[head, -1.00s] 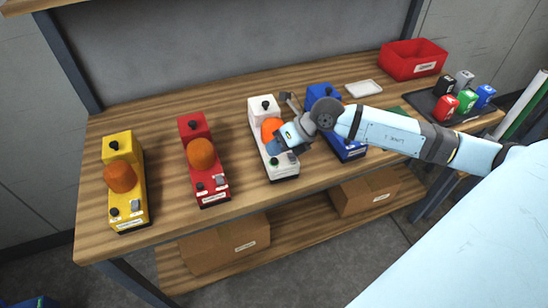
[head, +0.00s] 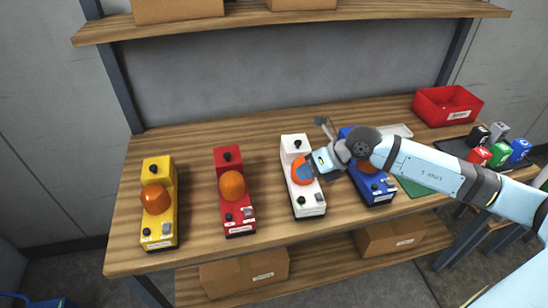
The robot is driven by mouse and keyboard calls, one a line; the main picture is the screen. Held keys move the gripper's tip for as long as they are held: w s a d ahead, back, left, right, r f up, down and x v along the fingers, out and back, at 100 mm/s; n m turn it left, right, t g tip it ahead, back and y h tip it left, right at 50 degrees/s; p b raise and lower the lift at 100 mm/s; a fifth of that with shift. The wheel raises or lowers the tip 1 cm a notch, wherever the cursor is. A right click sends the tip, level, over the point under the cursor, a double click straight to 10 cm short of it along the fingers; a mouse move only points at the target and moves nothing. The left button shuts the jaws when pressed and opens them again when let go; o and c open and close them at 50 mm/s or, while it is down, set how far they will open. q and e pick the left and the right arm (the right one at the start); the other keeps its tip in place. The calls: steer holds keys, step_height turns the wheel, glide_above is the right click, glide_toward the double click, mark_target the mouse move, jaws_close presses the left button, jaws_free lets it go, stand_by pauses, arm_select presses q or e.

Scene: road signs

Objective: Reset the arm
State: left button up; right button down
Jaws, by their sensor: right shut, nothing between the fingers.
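My right arm comes in from the right. Its gripper (head: 316,164) is over the white device (head: 306,199), close to its orange dome (head: 302,172), and hides part of it. The fingers look shut with nothing held. Whether they touch the dome cannot be told. A blue device (head: 377,190) stands just to the right, partly behind my arm. A red device (head: 236,213) and a yellow device (head: 158,224), each with an orange dome, stand to the left. My left gripper is out of view.
A red bin (head: 446,105) stands at the back right. A white tray (head: 398,131) and a green mat (head: 416,188) are partly behind my arm. Several small coloured blocks (head: 500,141) sit at the right. Boxes (head: 243,273) lie on the lower shelf. The bench's left back is clear.

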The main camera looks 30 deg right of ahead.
steer(key=s+a+m+t+y+p, duration=0.1)
steer(key=s+a+m+t+y, duration=0.15)
steer(key=a+m, duration=0.35)
steer(key=s+a+m+t+y+p, duration=0.1)
steer(key=s+a+m+t+y, duration=0.15)
steer(key=a+m+y, duration=0.2)
steer(key=s+f+m+h+p, duration=0.1)
steer(key=s+f+m+h, duration=0.4)
steer(key=f+m, duration=0.3)
steer(key=s+a+f+m+h+p, duration=0.1)
steer(key=s+f+m+h, duration=0.5)
steer(key=m, duration=1)
step_height(320, 180, down, 3)
steer(key=s, duration=0.2)
steer(key=shift+s+a+p, duration=0.3)
steer(key=shift+p, duration=0.1)
